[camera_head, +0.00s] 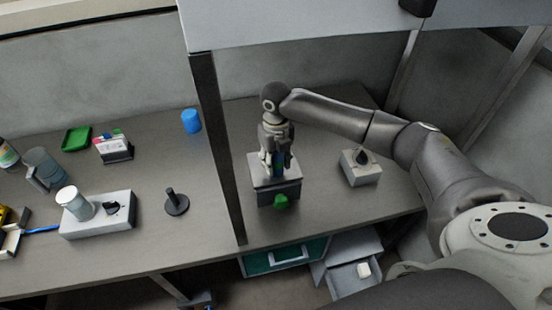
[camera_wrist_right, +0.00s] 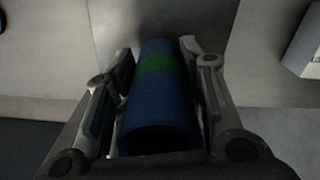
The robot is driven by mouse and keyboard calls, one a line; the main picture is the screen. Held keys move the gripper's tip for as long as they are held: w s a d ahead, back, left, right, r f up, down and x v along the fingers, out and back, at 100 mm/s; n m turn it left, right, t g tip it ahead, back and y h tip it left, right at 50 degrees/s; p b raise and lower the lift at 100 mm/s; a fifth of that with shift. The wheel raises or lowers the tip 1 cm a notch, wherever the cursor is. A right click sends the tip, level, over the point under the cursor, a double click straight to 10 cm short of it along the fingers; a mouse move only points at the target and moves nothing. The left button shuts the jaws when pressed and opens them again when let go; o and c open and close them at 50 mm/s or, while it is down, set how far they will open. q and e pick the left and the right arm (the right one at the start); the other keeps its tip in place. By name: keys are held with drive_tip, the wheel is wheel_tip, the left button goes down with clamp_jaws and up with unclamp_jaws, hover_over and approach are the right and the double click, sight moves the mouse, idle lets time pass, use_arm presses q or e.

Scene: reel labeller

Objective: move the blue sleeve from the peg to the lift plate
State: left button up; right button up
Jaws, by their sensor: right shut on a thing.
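The blue sleeve (camera_wrist_right: 158,108) is a blue tube with a green band, and it lies between the fingers of my right gripper in the right wrist view. My right gripper (camera_head: 277,168) points down and is shut on the sleeve, which shows as a small strip of blue and green in the head view. It is at the lift plate (camera_head: 262,183), a pale plate on a dark block. I cannot tell whether the sleeve's lower end touches the plate. The peg (camera_head: 171,195) stands bare on its round dark base. My left gripper is not in view.
A green knob (camera_head: 281,201) is on the front of the lift block. A grey box with a black knob (camera_head: 361,167) stands to the right. A dark post (camera_head: 219,150) rises to the left. A blue cylinder (camera_head: 191,121) stands behind the peg.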

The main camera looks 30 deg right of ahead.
drive_tip(key=shift+f, duration=0.3)
drive_tip(key=shift+f, duration=0.15)
drive_tip(key=o, duration=1.1)
wheel_tip(320, 180, up, 12)
drive_tip(key=b, duration=0.3)
drive_tip(key=shift+r, duration=0.2)
